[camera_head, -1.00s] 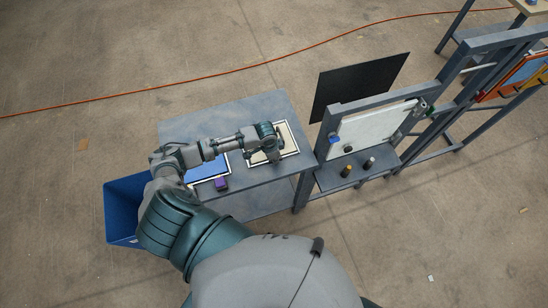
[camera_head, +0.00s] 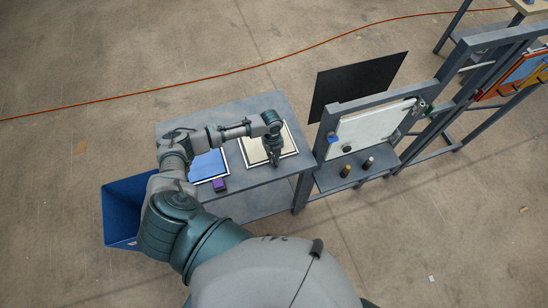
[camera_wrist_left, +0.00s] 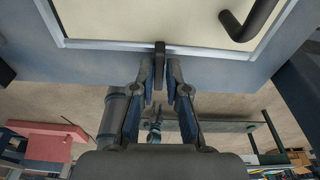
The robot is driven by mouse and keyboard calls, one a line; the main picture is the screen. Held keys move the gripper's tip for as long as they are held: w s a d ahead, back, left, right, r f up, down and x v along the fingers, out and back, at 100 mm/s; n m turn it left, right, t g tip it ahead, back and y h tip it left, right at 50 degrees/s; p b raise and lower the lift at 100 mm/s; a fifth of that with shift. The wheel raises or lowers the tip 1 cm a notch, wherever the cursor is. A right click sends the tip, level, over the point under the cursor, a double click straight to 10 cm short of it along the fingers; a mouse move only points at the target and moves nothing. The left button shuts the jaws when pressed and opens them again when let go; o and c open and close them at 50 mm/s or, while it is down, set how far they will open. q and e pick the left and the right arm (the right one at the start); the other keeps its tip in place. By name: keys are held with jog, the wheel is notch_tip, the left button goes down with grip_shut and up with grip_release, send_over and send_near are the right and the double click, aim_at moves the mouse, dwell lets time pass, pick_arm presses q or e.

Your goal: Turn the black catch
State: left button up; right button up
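The black catch (camera_wrist_left: 159,62) is a short dark bar at the pale frame edge of a cream panel (camera_wrist_left: 140,18) in the left wrist view. My left gripper (camera_wrist_left: 160,75) has its two fingers on either side of the catch, with narrow gaps seeming to show between them and it. The fingers look open. In the head view my left gripper (camera_head: 275,159) is at the near edge of the cream panel (camera_head: 254,151) on the grey table, and the catch is too small to tell there. My right gripper is not in view.
A curved black handle (camera_wrist_left: 250,20) rises from the cream panel. A blue panel (camera_head: 208,165) and a purple block (camera_head: 219,185) are left on the table (camera_head: 190,122). A blue bin (camera_head: 121,212) stands at the left. A grey frame with a white board (camera_head: 372,128) stands right.

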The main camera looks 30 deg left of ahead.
pick_arm(q)
jog(key=shift+o, duration=1.3)
jog(key=shift+f, duration=0.1)
jog(key=shift+a, duration=0.1)
jog(key=shift+r+p, duration=0.4)
jog(key=shift+r, duration=2.65)
notch_tip(320, 180, up, 12)
jog(key=w+a, duration=0.1)
jog(key=shift+a+f, duration=0.15)
jog(key=shift+a, duration=0.1)
